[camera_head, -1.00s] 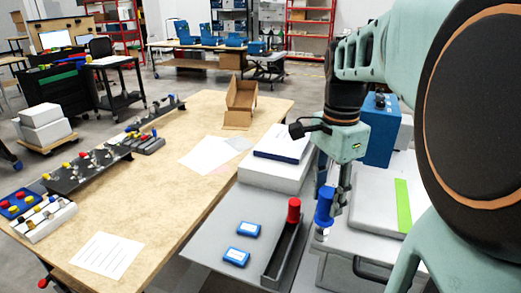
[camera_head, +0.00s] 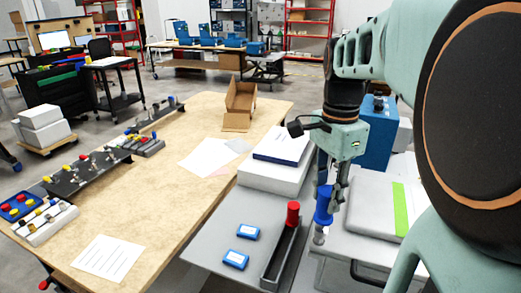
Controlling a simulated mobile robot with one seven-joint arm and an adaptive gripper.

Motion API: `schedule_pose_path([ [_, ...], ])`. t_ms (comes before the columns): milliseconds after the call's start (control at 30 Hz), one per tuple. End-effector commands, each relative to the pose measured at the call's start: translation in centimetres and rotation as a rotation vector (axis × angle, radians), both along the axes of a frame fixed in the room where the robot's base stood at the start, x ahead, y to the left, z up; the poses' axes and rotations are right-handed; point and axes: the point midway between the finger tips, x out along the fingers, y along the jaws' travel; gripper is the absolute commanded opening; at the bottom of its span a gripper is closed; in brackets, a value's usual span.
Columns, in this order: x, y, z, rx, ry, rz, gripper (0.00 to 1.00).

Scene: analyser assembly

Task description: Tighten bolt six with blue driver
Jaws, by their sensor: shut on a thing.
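My gripper (camera_head: 338,180) is shut on the blue driver (camera_head: 323,205), which it holds upright. The driver's lower end meets a small grey metal piece (camera_head: 319,235) near the left edge of the white analyser housing. I cannot tell whether this piece is bolt six or part of the driver. A red driver (camera_head: 292,214) stands in the dark grey narrow tray (camera_head: 286,250) to the left.
Two small blue boxes (camera_head: 248,231) lie on the grey surface. A white case with a green stripe (camera_head: 403,210) lies to the right of the driver. White boxes (camera_head: 272,175) stand behind. The wooden table (camera_head: 160,205) has free room.

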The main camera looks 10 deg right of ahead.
Motion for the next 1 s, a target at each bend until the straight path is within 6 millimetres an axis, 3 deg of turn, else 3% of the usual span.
schedule_pose_path([
  [700,0.0,0.0,3.8,0.000,-0.001,0.000,0.00],
  [1000,0.0,0.0,4.1,0.000,0.000,0.000,0.00],
])
